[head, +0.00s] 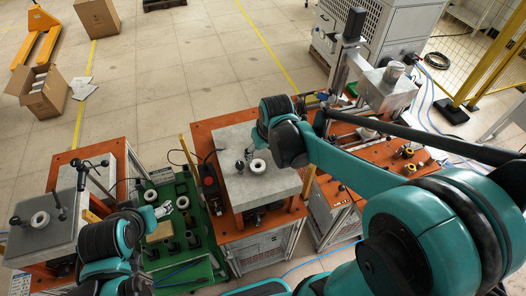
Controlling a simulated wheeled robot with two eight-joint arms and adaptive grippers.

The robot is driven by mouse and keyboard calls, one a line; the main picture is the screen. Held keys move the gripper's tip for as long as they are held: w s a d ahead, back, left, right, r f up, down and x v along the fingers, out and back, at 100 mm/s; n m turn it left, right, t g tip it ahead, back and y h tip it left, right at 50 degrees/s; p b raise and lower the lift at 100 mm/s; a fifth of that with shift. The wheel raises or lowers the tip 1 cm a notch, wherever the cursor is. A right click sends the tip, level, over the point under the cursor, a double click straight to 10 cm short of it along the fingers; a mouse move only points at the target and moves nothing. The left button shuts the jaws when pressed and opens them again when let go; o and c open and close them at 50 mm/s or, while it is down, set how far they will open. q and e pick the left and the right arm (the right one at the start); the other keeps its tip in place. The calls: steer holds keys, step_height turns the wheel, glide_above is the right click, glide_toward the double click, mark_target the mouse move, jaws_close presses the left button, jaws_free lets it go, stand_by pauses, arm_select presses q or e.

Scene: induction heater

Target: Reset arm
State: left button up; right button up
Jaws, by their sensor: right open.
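My right arm reaches in from the right, teal and black. Its gripper (249,156) is small and partly covered by the wrist, above a grey block (285,187) on the middle orange-topped station. It is open. A white ring (258,166) lies on that block close beside the gripper; touching or apart is hard to tell. My left arm comes in at the lower left.
A left station bears a grey plate (28,241) with a ring and black handles. A right orange bench (385,152) carries a metal box machine (388,92). Open cartons (44,92), a yellow pallet jack (38,42) and a yellow-framed fence stand farther off.

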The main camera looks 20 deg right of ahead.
steer(key=shift+s+r, duration=0.1)
stand_by(0.6)
steer(key=s+d+r+m+t, duration=0.25)
steer(key=s+r, duration=0.25)
steer(key=s, duration=0.7)
arm_select(q)
step_height(320, 180, down, 26)
steer(key=b, duration=2.6)
arm_select(e)
step_height(320, 180, down, 26)
steer(key=t, duration=0.1)
steer(key=shift+s+a+r+n+h, duration=0.15)
steer(key=shift+s+a+n+h, duration=0.1)
steer(key=shift+s+n+h, duration=0.1)
arm_select(q)
steer(key=shift+r, duration=0.1)
arm_select(e)
steer(key=shift+t, duration=0.25)
arm_select(q)
steer(key=shift+c, duration=0.3)
